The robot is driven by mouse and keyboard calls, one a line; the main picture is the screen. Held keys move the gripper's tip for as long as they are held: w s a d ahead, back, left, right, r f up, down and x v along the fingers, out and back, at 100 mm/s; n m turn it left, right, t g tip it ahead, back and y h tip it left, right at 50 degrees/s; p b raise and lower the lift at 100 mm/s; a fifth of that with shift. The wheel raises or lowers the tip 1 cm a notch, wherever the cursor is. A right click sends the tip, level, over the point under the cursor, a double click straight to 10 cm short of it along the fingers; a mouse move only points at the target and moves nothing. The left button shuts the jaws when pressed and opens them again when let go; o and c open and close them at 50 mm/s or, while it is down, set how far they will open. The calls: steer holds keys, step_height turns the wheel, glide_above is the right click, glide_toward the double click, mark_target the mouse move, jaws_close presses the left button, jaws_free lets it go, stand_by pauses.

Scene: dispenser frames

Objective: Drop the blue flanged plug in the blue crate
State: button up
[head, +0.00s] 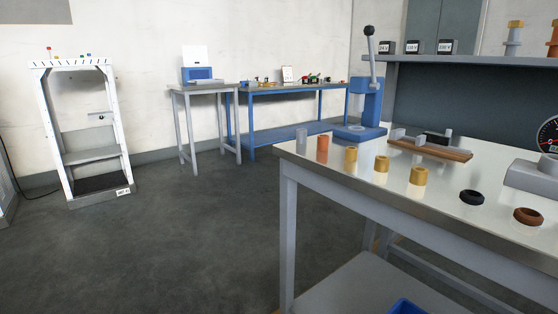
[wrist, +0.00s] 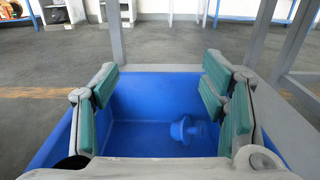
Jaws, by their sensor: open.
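The blue crate (wrist: 150,92) fills the lower middle of the wrist view, with its inside facing me. The blue flanged plug (wrist: 188,129) is inside the crate, right of its middle, and appears to rest on the crate floor with its narrow end up. My gripper (wrist: 163,95) is open above the crate, its green-padded fingers wide apart, with nothing between them. The fingers and palm hide parts of the crate's sides and near end. In the head view only a corner of the crate (head: 406,307) shows at the bottom edge; my gripper and the plug are out of that view.
The grey bench (head: 330,190) stands over a lower shelf (head: 365,286) in the head view. Several rings and cylinders line its front edge, with a blue press (head: 370,105) behind. Grey legs (wrist: 262,35) stand just beyond the crate. Open floor (head: 170,240) lies to the left.

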steer(key=v, duration=1.2)
